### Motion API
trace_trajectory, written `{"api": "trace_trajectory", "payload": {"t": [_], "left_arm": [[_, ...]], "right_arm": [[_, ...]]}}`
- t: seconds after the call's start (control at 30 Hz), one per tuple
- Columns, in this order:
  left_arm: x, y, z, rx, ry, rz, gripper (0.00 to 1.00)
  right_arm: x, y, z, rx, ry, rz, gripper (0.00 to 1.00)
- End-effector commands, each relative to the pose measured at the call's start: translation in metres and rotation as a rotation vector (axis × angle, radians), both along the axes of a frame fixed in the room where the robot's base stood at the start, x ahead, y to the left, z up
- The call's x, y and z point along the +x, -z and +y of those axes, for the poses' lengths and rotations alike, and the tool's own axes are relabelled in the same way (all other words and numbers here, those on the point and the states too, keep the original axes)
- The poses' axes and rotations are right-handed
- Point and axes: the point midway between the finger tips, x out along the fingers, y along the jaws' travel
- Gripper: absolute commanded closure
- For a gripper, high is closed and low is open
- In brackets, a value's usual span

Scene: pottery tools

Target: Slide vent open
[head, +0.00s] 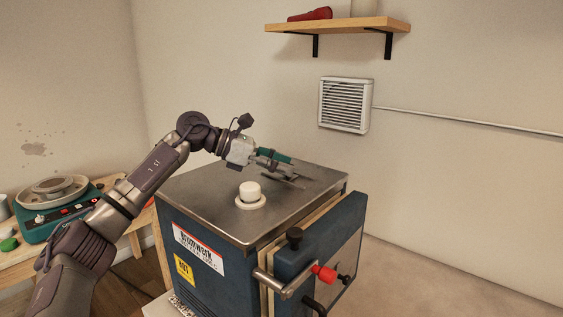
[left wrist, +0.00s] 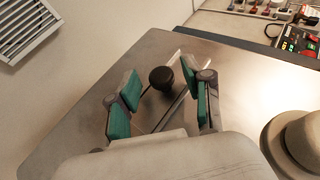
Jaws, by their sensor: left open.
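The kiln (head: 200,215) is a blue box with a bare metal top. In the left wrist view, a round black knob (left wrist: 161,79) stands on this top with thin metal strips (left wrist: 172,110) around it, which look like a slide. My left gripper (head: 288,168) is over the far part of the top. Its teal-padded fingers are open, one on each side of the knob in the left wrist view (left wrist: 160,88), with gaps on both sides. In the head view the gripper hides the knob. My right gripper is not in view.
A white plug (head: 250,191) sits on the kiln top, nearer than the gripper. A louvred wall vent (head: 344,105) and a wooden shelf (head: 340,25) are on the wall behind. A pottery wheel (head: 50,195) stands left.

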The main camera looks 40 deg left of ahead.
Motion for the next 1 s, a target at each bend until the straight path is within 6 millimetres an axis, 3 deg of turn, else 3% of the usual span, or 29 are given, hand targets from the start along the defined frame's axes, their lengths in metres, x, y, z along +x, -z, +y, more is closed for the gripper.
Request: {"api": "trace_trajectory", "payload": {"t": [0.17,0.4,0.5,0.77,1.0], "left_arm": [[0.000,0.000,0.000,0.000,0.000,0.000,0.50],[0.000,0.000,0.000,0.000,0.000,0.000,0.88],[0.000,0.000,0.000,0.000,-0.001,0.000,1.00],[0.000,0.000,-0.001,0.001,0.000,-0.001,1.00],[-0.003,0.000,-0.038,0.003,0.002,-0.002,1.00]], "right_arm": [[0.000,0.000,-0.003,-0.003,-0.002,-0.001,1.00],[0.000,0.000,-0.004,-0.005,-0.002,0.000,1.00],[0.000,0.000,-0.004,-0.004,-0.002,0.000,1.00],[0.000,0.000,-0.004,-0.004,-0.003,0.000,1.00],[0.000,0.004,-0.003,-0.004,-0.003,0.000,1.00]]}}
